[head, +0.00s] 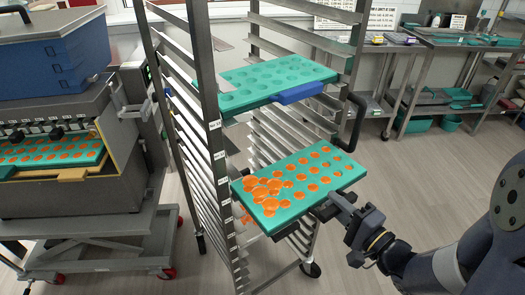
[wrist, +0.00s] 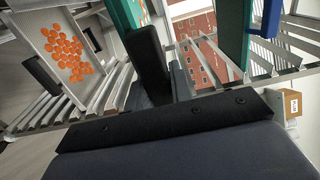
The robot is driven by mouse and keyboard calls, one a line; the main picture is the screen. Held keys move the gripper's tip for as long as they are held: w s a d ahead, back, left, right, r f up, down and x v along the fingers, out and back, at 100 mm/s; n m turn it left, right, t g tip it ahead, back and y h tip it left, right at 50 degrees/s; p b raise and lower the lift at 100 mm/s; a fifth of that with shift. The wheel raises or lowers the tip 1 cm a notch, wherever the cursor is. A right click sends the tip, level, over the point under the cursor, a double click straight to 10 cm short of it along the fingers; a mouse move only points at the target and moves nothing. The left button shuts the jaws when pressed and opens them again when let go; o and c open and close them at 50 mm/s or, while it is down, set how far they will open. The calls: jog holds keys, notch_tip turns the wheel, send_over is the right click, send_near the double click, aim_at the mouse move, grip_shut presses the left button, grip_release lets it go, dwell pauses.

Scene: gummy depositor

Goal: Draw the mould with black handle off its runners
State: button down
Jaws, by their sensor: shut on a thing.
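A teal mould (head: 318,190) with orange gummies in its cavities sits low at the rack (head: 218,140) in the head view, tilted in the picture. Orange pieces crowd its left end. My gripper (head: 332,204) is shut at its front right edge, where the black handle is hidden by the jaws. In the wrist view a dark finger (wrist: 150,55) stands beside a strip of teal mould (wrist: 124,22). I cannot tell how much of the mould still rests on the runners. A second teal mould (head: 262,82) with a blue handle (head: 298,93) sits higher in the rack.
A metal tray (wrist: 52,62) with loose orange pieces shows in the wrist view. The depositor (head: 60,150) on a wheeled cart stands left, with a blue hopper (head: 55,52). Steel tables (head: 440,45) line the back right. The floor (head: 420,165) right of the rack is clear.

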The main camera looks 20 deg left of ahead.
jog(key=p+v, duration=0.1)
jog(key=v, duration=0.6)
jog(key=shift+s+d, duration=0.2)
dwell(0.5)
